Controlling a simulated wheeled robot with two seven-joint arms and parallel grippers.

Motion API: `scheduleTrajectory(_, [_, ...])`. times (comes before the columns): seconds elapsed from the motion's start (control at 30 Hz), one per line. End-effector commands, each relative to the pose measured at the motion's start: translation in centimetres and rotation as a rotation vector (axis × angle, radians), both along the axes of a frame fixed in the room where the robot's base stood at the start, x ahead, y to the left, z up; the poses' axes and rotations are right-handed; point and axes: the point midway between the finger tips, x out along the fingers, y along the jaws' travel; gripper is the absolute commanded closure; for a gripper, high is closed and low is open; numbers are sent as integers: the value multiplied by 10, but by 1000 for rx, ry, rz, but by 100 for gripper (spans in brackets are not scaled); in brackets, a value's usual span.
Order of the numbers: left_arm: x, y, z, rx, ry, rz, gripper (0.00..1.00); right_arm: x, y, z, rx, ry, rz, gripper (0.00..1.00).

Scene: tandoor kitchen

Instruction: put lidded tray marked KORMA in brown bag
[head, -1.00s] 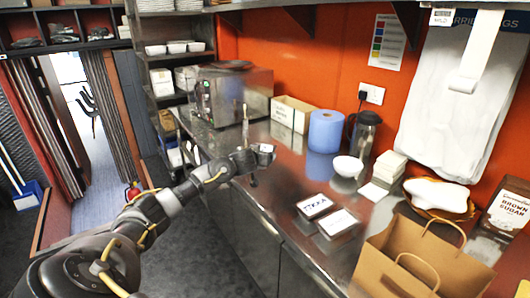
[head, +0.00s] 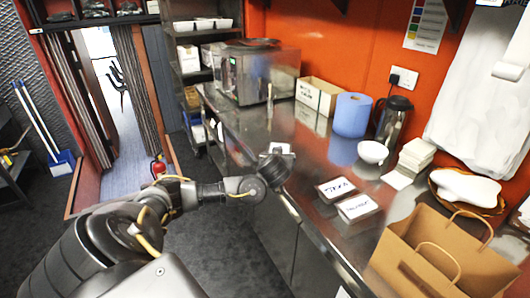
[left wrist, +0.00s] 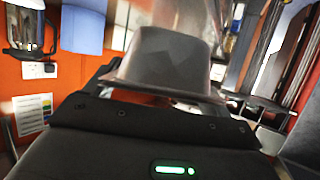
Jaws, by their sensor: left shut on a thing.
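My left gripper (head: 280,152) is above the counter's front edge and is shut on a grey, tapered tray-like thing. This held tray (left wrist: 160,62) fills the middle of the left wrist view, with its wide rim at the jaws. I cannot read any label on it. Two lidded trays lie side by side on the counter. The rear tray (head: 335,188) has a label that seems to read TIKKA; the front tray's (head: 357,207) label is unclear. The open brown bag (head: 415,270) with two handles stands at the lower right. My right gripper is not in view.
A blue paper roll (head: 351,114), dark jug (head: 393,119), white bowl (head: 372,152) and stacked white boxes (head: 416,152) stand along the back of the counter. A basket (head: 437,187) with a white thing sits behind the bag. A steel oven (head: 258,72) stands at the far end.

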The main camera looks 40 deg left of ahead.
Motion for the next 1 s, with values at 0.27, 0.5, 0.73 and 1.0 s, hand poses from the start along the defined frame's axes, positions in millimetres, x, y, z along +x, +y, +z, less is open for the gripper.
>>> scheduleTrajectory(0.27, [5, -72, 24, 0, -6, -146, 51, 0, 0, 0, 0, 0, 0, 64])
scheduleTrajectory(0.5, [2, -129, 43, 0, -5, -263, 51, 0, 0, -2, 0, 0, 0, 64])
scheduleTrajectory(0.73, [-7, -182, 60, -6, -4, -377, 51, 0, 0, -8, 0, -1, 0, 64])
scheduleTrajectory(1.0, [-23, -232, 74, -12, -7, -489, 51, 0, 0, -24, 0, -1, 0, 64])
